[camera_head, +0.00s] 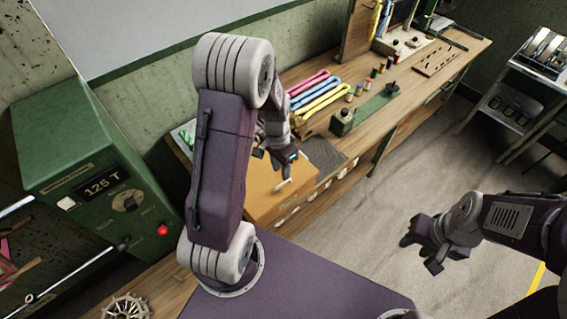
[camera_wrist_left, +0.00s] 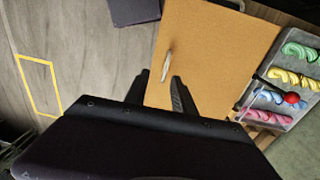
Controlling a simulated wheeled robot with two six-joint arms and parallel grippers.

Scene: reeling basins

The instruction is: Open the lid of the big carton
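The big carton (camera_head: 262,205) is an orange-brown box on the bench, partly hidden behind my left arm. Its flat top looks shut and fills the upper middle of the left wrist view (camera_wrist_left: 215,60). A small pale handle (camera_head: 283,186) stands on the top; it also shows in the left wrist view (camera_wrist_left: 167,66). My left gripper (camera_head: 284,165) is over the carton, its fingers (camera_wrist_left: 160,75) apart and empty, with the handle appearing between and beyond the tips. Contact cannot be told. My right gripper (camera_head: 417,256) is open and empty over the floor at the right.
Coloured skeins (camera_head: 318,92) lie behind the carton. A small dark jar (camera_head: 342,122) and several spools stand farther along the wooden bench (camera_head: 440,85). A green control box (camera_head: 90,165) with a dial is at the left.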

